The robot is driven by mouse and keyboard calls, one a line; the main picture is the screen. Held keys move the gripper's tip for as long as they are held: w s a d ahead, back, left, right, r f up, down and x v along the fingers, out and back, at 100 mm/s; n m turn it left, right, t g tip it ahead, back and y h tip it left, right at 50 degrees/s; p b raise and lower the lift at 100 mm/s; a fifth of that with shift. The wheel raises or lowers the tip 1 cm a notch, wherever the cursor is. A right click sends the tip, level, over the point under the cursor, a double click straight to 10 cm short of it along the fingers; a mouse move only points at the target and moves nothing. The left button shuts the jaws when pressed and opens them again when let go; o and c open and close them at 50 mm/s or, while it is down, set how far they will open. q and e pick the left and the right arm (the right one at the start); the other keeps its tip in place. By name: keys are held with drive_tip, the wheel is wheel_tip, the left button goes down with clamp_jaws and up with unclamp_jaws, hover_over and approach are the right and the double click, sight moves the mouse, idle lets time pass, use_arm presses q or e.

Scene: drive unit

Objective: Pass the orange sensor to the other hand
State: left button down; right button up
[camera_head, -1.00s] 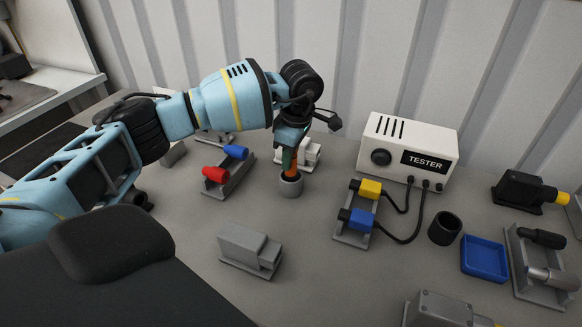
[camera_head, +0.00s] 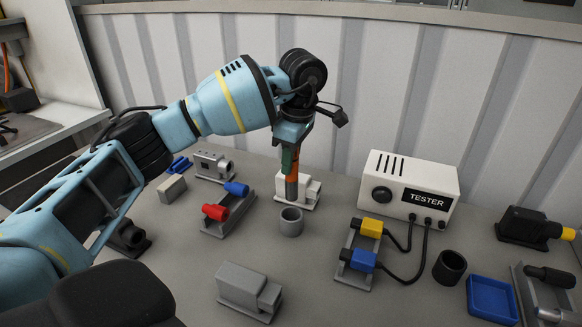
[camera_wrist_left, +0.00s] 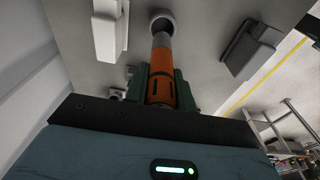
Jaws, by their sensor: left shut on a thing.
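The orange sensor (camera_wrist_left: 161,75) is an orange cylinder with a grey end. My left gripper (camera_head: 290,160) is shut on it and holds it upright above the bench. The sensor also shows in the head view (camera_head: 292,180), its lower end just above and behind the rim of a grey round holder (camera_head: 291,222). In the left wrist view the green fingers (camera_wrist_left: 160,90) press on both sides of the sensor, and its far end points toward the round holder (camera_wrist_left: 163,20). My right gripper is not in view.
A white tester (camera_head: 409,188) stands right of the gripper, cabled to a yellow and a blue connector (camera_head: 363,259). A red and blue part (camera_head: 216,212) lies left of the holder. A grey block (camera_head: 249,291) is in front. A blue tray (camera_head: 492,300) and black cup (camera_head: 449,267) are at right.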

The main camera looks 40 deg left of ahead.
use_arm(q)
drive_tip(key=shift+d, duration=0.1)
